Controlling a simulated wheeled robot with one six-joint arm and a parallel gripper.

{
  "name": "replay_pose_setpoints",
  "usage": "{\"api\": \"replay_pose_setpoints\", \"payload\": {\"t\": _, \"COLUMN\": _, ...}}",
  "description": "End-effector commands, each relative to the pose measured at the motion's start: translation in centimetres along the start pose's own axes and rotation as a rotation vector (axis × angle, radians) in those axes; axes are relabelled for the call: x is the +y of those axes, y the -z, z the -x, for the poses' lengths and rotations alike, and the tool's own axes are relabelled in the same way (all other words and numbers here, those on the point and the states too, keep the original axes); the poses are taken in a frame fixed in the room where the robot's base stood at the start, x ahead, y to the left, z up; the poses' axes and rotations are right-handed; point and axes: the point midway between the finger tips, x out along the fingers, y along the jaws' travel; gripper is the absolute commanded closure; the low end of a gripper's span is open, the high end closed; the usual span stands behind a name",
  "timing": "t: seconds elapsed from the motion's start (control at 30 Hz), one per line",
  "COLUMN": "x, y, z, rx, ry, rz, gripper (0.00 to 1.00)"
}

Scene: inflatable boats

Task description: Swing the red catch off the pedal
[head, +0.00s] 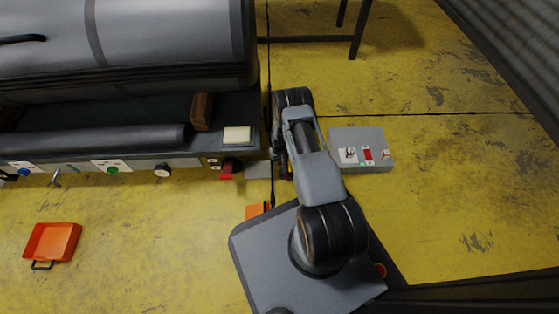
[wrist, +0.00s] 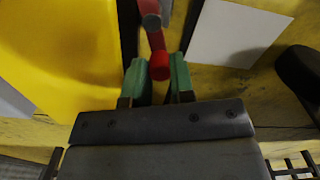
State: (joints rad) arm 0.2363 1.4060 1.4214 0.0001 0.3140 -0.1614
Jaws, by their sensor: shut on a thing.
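In the wrist view, the red catch (wrist: 158,62) is a red bar with a rounded red end, coming down from the top middle. My gripper (wrist: 158,82) has green fingertips on either side of that red end and is shut on it. A smooth bright yellow block (wrist: 65,45), apparently the pedal, fills the upper left of the wrist view, beside the catch. In the head view my arm hides the gripper tips, and I cannot make out the catch or pedal there.
A bench (head: 110,164) with knobs and a red handle (head: 227,174) stands left of my arm. A grey control box (head: 377,136) is on the floor to the right. An orange tray (head: 50,241) lies at lower left. The yellow floor at right is mostly clear.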

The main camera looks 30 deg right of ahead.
Motion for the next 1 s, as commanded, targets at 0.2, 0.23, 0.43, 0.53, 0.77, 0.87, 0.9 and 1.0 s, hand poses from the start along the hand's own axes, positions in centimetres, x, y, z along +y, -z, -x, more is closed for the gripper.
{"api": "replay_pose_setpoints", "payload": {"t": 0.2, "x": 0.61, "y": -0.06, "z": 0.01, "rx": -0.001, "ry": 0.000, "rz": -0.155, "gripper": 1.00}}
{"api": "replay_pose_setpoints", "payload": {"t": 0.23, "x": 0.63, "y": -0.06, "z": 0.01, "rx": -0.001, "ry": 0.000, "rz": -0.161, "gripper": 1.00}}
{"api": "replay_pose_setpoints", "payload": {"t": 0.43, "x": 0.67, "y": -0.07, "z": 0.01, "rx": -0.001, "ry": 0.000, "rz": -0.166, "gripper": 1.00}}
{"api": "replay_pose_setpoints", "payload": {"t": 0.53, "x": 0.69, "y": -0.07, "z": 0.01, "rx": -0.001, "ry": 0.000, "rz": -0.165, "gripper": 0.74}}
{"api": "replay_pose_setpoints", "payload": {"t": 0.77, "x": 0.63, "y": -0.06, "z": 0.01, "rx": 0.000, "ry": 0.000, "rz": -0.163, "gripper": 0.52}}
{"api": "replay_pose_setpoints", "payload": {"t": 0.87, "x": 0.69, "y": -0.06, "z": 0.01, "rx": 0.000, "ry": 0.000, "rz": -0.163, "gripper": 0.52}}
{"api": "replay_pose_setpoints", "payload": {"t": 0.9, "x": 0.72, "y": -0.07, "z": 0.01, "rx": 0.000, "ry": 0.000, "rz": -0.164, "gripper": 0.52}}
{"api": "replay_pose_setpoints", "payload": {"t": 1.0, "x": 0.79, "y": -0.07, "z": 0.01, "rx": 0.000, "ry": 0.000, "rz": -0.164, "gripper": 0.52}}
